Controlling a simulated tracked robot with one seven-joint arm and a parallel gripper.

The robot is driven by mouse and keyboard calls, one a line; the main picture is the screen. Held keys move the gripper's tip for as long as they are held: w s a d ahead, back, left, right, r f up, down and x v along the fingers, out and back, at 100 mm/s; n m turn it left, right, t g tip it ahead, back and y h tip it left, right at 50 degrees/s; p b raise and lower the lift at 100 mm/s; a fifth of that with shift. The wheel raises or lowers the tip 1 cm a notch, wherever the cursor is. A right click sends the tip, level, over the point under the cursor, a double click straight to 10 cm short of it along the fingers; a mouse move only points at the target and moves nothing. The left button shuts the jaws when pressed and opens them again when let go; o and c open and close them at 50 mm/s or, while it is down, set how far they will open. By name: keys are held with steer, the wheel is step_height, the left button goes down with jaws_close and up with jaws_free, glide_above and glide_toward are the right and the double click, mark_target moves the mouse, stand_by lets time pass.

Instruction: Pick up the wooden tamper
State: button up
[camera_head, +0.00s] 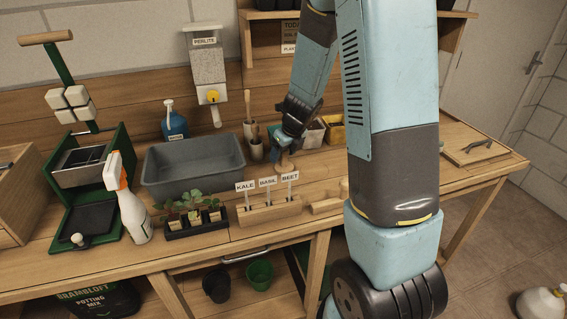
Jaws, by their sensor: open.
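A small wooden knob (286,165), which looks like the top of the wooden tamper, shows on the bench behind the KALE, BASIL and BEET labels. Its lower part is hidden by the labels and their wooden holder. My gripper (283,146) points down just above it, near the back middle of the bench. The jaws are open and appear empty; whether the fingertips touch the knob is too small to tell.
The label holder (268,213) stands in front, with a wooden block (325,206) beside it. A grey tub (193,165) and a seedling tray (193,226) are at left. Cups of tools (256,150) and small pots (312,134) stand close around my gripper.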

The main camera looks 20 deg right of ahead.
steer(key=shift+w+f, duration=0.1)
steer(key=shift+f, duration=0.15)
steer(key=c, duration=1.1)
steer(key=shift+a, duration=0.1)
steer(key=shift+r, duration=0.45)
steer(key=v, duration=0.3)
steer(key=shift+w+r, duration=0.25)
steer(key=shift+w, duration=0.05)
steer(key=s+d+r, duration=0.5)
steer(key=s+r, duration=0.1)
steer(key=s, duration=0.1)
steer(key=s+d+r, duration=0.2)
steer(key=s+d, duration=0.1)
steer(key=shift+s+d+r, duration=0.15)
steer(key=shift+d+r, duration=0.15)
steer(key=shift+r, duration=0.1)
